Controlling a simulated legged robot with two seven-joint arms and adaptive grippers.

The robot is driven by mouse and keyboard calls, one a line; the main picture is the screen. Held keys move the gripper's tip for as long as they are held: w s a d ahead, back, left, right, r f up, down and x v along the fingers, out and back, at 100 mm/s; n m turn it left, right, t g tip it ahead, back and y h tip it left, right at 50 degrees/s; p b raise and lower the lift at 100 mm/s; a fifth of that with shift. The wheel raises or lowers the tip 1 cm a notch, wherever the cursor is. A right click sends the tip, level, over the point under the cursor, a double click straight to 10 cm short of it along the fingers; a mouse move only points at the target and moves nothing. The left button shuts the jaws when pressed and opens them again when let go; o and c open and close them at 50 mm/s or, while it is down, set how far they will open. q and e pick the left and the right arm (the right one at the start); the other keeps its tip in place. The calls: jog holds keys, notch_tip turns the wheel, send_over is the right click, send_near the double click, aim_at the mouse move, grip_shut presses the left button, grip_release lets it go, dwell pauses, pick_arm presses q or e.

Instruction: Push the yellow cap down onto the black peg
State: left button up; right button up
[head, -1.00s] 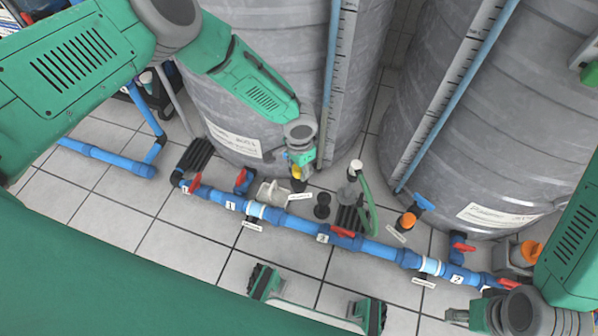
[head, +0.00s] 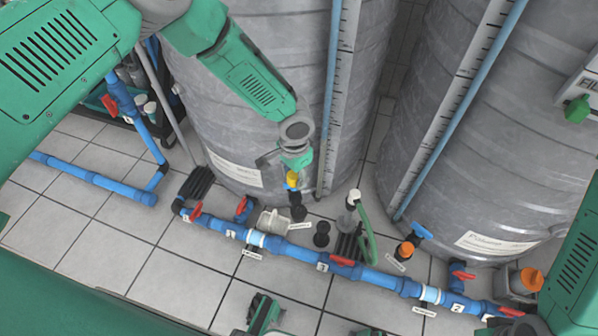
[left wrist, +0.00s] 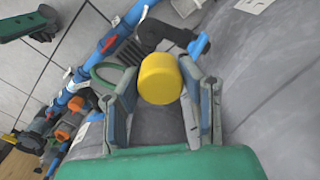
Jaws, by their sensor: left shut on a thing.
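The yellow cap (head: 292,179) is held between the fingers of my left gripper (head: 293,171), which is shut on it. The cap also shows in the left wrist view (left wrist: 160,78), between the two grey fingers of the left gripper (left wrist: 160,95). I cannot tell whether cap and peg touch.
The blue pipe (head: 300,252) with red valve handles runs across the floor in front. The large grey tanks, left (head: 225,100) and right (head: 465,130), close off the back.

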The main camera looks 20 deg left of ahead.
pick_arm(q)
jog(key=s+a+r+n, duration=0.1)
jog(key=a+r+n, duration=0.2)
jog(key=r, duration=0.8)
jog(key=s+a+r+n, duration=0.1)
jog(key=a+r+n, duration=0.2)
jog(key=r, duration=0.8)
jog(key=shift+s+a+r, duration=0.25)
jog(key=shift+s+a, duration=0.05)
jog(key=shift+a, duration=0.4)
